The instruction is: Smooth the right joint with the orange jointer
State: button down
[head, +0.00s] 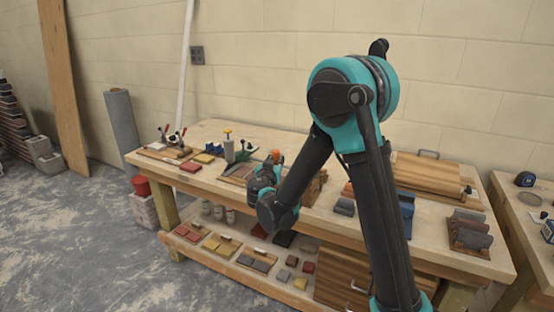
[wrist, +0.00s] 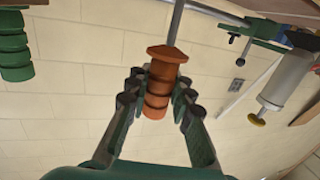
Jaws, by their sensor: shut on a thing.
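The orange jointer has a ribbed orange handle (wrist: 160,85) and a thin metal shaft, which runs out of the top of the wrist view. My gripper (wrist: 158,100) is shut around the handle, one ridged finger on each side. In the head view an orange tip (head: 275,155) shows just above my gripper (head: 268,170), over the middle of the workbench (head: 210,140). The jointer's working end is not visible. Brown brickwork (head: 314,188) shows beside my arm, mostly hidden by it. I cannot make out the right joint.
A green handle (wrist: 14,50) is at the wrist view's left. Clamps and coloured blocks lie left; a wooden box (head: 430,172) is right.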

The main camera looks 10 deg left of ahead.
jog(key=shift+s+a+f, duration=0.1)
jog(key=shift+s, duration=0.2)
jog(key=shift+s+a, duration=0.25)
jog(key=shift+s, duration=0.35)
jog(key=shift+s, duration=0.1)
jog(key=shift+s+a, duration=0.15)
jog(key=shift+s, duration=0.45)
jog(key=shift+w, duration=0.1)
dwell(0.3)
jog(key=shift+w+d, duration=0.2)
jog(key=shift+w, duration=0.45)
jog(key=shift+w+d, duration=0.1)
jog(key=shift+w+d, duration=0.2)
jog(key=shift+w, duration=0.3)
jog(key=shift+w, duration=0.15)
